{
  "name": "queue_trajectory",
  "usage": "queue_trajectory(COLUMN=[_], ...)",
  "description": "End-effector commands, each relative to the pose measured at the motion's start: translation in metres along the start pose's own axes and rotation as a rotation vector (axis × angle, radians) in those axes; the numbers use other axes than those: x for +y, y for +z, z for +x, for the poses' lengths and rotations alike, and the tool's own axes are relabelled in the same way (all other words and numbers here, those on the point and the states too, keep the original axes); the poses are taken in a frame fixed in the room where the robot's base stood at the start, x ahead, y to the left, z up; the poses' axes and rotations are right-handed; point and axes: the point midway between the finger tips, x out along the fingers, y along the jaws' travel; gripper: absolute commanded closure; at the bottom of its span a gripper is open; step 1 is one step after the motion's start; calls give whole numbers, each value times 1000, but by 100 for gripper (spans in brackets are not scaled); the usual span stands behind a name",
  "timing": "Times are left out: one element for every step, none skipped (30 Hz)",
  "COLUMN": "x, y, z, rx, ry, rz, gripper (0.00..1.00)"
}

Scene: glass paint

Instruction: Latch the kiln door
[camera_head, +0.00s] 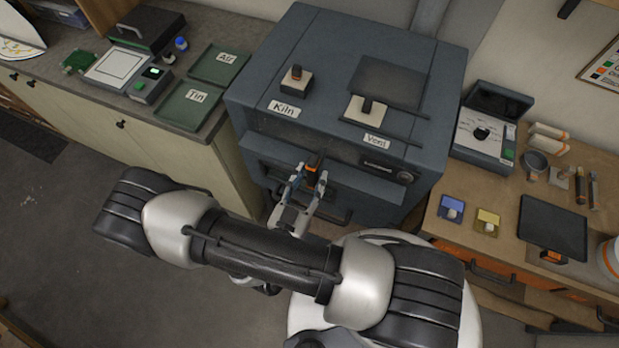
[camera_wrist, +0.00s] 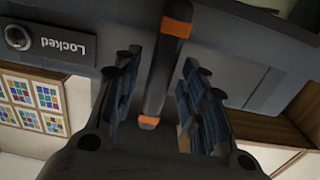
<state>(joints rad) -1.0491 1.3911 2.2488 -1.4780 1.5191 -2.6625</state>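The kiln (camera_head: 260,95) is a large dark blue-grey box in the middle of the head view. On its front is a dark latch handle with orange ends (camera_head: 312,168), which also shows in the wrist view (camera_wrist: 164,70). My gripper (camera_head: 306,180) is at this handle. In the wrist view its two fingers (camera_wrist: 155,95) stand on either side of the handle with gaps visible, so it is open around it. A plate reading "Locked" (camera_wrist: 62,42) with a round keyhole-like fitting is beside the handle. My arm hides the lower part of the kiln front.
Tin (camera_head: 190,106) and Air (camera_head: 222,64) trays lie on the left counter. The right bench holds a dial box (camera_head: 482,132), a dark tablet (camera_head: 553,226) and small samples.

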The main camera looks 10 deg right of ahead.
Motion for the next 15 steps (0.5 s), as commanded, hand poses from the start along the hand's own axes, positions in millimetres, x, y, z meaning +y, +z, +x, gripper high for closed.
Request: queue_trajectory(x=[0, 0, 0, 0, 0, 0, 0, 0, 0, 0, -1, -1, -2, -2, -2], y=[0, 0, 0, 0, 0, 0, 0, 0, 0, 0, 0, 0, 0, 0, 0], z=[0, 0, 0, 0, 0, 0, 0, -1, -2, -4, -6, -9, -13, -17, -23], rx=[0, 0, 1, 1, 1, 1, 1, 1, 1, 1, 1, 1, 1, 1, 1], ry=[0, 0, 0, 0, 0, 0, 0, 0, -1, -1, -1, -3, -4, -5, -6], rz=[1, 1, 1, 1, 1, 1, 1, 2, 2, 2, 2, 2, 2, 2, 2], gripper=[60, 60, 60, 60, 60, 60, 60, 60, 60, 60, 60, 60, 60, 60, 60])
